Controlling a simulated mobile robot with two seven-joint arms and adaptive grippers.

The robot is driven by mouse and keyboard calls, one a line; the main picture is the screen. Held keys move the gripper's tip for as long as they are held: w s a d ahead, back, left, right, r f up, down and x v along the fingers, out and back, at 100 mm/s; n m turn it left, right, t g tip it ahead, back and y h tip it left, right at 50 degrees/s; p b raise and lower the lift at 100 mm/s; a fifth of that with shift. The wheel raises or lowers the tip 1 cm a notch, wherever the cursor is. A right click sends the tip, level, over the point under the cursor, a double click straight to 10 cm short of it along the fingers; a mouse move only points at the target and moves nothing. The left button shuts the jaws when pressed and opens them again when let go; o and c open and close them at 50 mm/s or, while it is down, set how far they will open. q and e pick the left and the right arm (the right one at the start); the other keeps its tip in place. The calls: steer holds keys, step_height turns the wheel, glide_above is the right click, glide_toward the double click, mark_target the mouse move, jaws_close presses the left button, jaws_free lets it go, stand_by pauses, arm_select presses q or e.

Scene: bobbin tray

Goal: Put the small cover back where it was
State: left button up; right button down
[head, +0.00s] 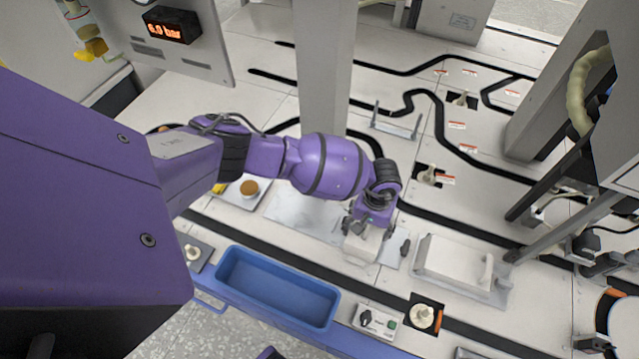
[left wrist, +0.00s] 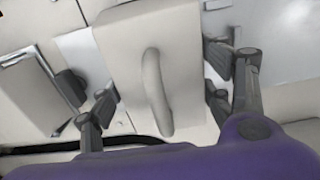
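The small cover (head: 362,247) is a pale block with a curved handle (left wrist: 154,90), seen close up in the left wrist view. My left gripper (head: 369,228) is over it, with one finger against each side in the left wrist view (left wrist: 162,90); it looks shut on the cover. A grey metal plate (head: 300,212) lies beside and behind the cover. I cannot tell whether the cover's underside touches the surface. A larger pale cover (head: 455,262) with a handle stands to its right; its edge shows in the left wrist view (left wrist: 25,95). My right gripper is not in view.
A black knob (head: 405,246) stands between the two covers. An empty blue tray (head: 275,290) and a switch box (head: 377,321) line the front edge. A grey post (head: 325,70) rises behind my left arm. A metal bracket (head: 397,124) stands beyond it.

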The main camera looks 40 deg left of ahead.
arm_select(q)
steer(key=o, duration=0.3)
steer(key=shift+w+r, duration=0.1)
steer(key=shift+w, duration=0.05)
steer(key=shift+r, duration=0.15)
step_height(320, 180, up, 11)
steer(key=p, duration=0.3)
steer(key=shift+f, duration=0.2)
steer(key=shift+r+p, duration=0.3)
steer(key=shift+r, duration=0.35)
